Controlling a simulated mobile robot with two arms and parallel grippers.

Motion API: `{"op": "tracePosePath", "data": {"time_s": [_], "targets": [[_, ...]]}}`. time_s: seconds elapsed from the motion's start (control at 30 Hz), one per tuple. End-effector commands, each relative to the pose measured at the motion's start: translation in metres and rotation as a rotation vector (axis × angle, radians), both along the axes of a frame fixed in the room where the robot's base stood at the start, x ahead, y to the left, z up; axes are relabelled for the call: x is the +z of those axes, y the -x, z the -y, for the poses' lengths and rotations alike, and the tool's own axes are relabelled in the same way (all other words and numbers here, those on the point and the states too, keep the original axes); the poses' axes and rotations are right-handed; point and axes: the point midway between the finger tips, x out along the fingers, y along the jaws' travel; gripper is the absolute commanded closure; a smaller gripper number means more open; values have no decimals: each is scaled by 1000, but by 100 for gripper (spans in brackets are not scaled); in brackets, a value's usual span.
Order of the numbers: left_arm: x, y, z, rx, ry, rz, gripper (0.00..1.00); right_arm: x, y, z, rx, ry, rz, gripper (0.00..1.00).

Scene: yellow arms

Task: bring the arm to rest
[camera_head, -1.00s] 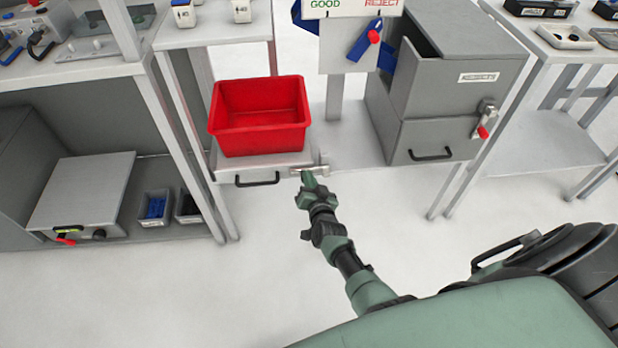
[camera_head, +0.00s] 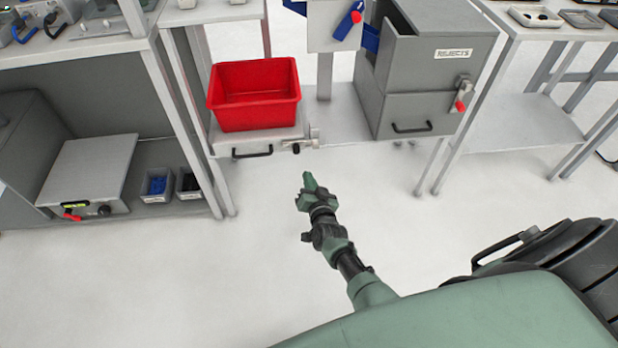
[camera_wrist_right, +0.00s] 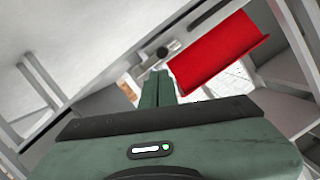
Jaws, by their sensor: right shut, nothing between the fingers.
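My right arm reaches forward over the bare floor in the head view. Its green gripper (camera_head: 308,180) is shut and empty, in front of the shelf with the red bin and apart from it. In the right wrist view the gripper's fingers (camera_wrist_right: 157,88) are together with nothing between them. My left gripper is not in view.
A red bin (camera_head: 255,118) stands on a drawer unit with a dark handle (camera_head: 252,152). A grey rejects cabinet (camera_head: 425,75) stands to its right. A shelf rack is at the left. The floor (camera_head: 200,290) around my arm is clear.

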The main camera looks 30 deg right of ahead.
Motion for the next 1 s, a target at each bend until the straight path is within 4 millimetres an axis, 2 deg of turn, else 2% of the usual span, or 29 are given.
{"op": "tracePosePath", "data": {"time_s": [0.33,0.5,0.6,0.67,0.77,0.87,1.0], "targets": [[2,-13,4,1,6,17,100,0,0,0,1,0,1,100],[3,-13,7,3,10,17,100,0,0,0,0,0,0,100],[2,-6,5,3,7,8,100,0,1,0,4,2,-3,100],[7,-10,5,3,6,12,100,1,2,-2,20,6,-16,100],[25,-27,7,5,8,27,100,1,11,-9,84,28,-71,100],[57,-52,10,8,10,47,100,4,30,-23,187,69,-172,100],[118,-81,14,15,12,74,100,11,76,-47,346,149,-359,100]]}}
